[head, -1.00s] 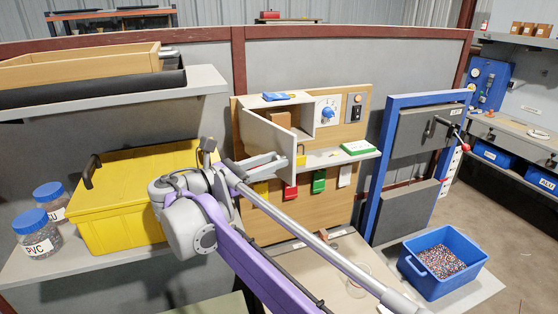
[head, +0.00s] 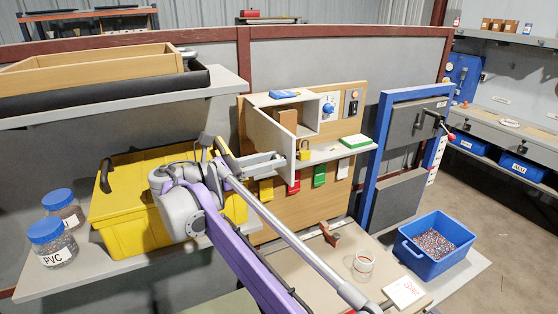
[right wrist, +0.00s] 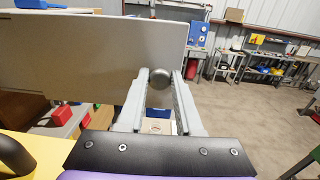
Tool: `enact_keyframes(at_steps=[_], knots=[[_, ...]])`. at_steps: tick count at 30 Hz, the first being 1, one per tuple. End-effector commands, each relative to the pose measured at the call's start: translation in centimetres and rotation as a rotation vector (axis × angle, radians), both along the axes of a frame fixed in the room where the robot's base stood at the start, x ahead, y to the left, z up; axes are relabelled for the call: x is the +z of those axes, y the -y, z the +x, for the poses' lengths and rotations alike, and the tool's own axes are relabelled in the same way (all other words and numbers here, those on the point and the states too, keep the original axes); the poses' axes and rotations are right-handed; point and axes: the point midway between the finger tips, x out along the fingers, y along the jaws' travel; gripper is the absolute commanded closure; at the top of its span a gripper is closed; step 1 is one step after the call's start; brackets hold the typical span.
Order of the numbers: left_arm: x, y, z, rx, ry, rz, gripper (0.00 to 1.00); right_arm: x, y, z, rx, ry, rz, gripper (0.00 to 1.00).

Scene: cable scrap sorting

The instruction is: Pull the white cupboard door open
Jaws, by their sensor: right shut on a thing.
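The white cupboard door (head: 268,135) stands open on the wooden panel, swung out toward me, and the cupboard inside (head: 312,116) shows with a brown block in it. In the right wrist view the door (right wrist: 90,55) is a broad pale panel with a round metal knob (right wrist: 160,78) near its edge. My right gripper (head: 284,160) is at the door's free edge. In the right wrist view its two fingers (right wrist: 161,84) are closed around the knob. My left gripper is not in view.
A yellow bin (head: 125,215) stands left of my right arm, with two blue-lidded jars (head: 52,244) beside it. A blue tub of granules (head: 408,254) stands at right. A yellow padlock (head: 304,154) and coloured tags hang near the cupboard. A clear cup (head: 363,266) stands on the table.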

Motion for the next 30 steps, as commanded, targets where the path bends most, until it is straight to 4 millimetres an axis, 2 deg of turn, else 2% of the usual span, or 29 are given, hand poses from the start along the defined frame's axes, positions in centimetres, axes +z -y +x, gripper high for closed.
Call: enact_keyframes(at_steps=[18, 19, 23, 30], knots=[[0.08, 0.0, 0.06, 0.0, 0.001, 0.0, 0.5, 0.02, -0.57, 0.01, -0.001, 0.0, 0.0, 1.0], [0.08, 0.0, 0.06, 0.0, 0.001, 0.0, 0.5, 0.02, -0.57, 0.01, -0.001, 0.0, 0.0, 0.61], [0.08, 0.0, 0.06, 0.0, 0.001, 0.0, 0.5, 0.02, -0.57, 0.01, -0.001, 0.0, 0.0, 0.37], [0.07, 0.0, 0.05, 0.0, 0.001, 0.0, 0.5, 0.01, -0.58, 0.0, -0.001, 0.0, 0.0, 0.37]])
